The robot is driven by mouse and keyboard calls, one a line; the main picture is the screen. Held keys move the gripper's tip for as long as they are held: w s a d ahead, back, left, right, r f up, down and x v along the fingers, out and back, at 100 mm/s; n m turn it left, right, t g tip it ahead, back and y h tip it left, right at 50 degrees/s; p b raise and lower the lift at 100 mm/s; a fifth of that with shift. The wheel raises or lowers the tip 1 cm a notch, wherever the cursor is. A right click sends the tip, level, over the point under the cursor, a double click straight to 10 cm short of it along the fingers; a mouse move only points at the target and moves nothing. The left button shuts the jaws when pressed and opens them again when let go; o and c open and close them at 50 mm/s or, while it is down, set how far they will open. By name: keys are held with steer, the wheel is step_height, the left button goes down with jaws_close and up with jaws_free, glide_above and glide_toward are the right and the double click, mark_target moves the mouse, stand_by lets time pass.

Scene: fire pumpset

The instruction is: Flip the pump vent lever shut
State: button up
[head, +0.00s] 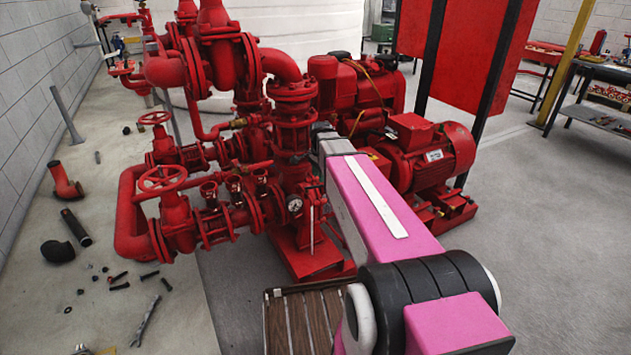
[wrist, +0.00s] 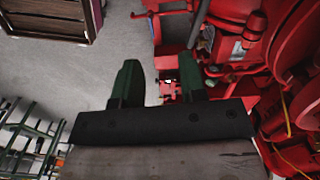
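The red pump set (head: 290,110) fills the middle of the head view. A thin upright bar (head: 312,228) hangs beside a round white gauge (head: 295,205) on its front; I cannot tell whether this is the vent lever. My gripper (wrist: 157,82) shows in the wrist view with its two green fingers apart and nothing held between them. Red pump parts (wrist: 168,85) lie beyond and between the fingertips. The vent lever is not clearly seen there.
A slatted wooden crate (head: 305,320) stands in front of the pump. A red motor (head: 425,150) is to the right of my arm. Red handwheels (head: 163,178) and pipes stand left. Loose fittings and a wrench (head: 145,322) lie on the left floor. The right floor is clear.

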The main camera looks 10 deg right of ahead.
steer(key=w+r+m, duration=0.3)
steer(key=w+m, duration=0.1)
steer(key=w, duration=0.1)
step_height(320, 180, down, 11)
steer(key=shift+r, duration=0.2)
steer(key=shift+c, duration=0.3)
jaws_close()
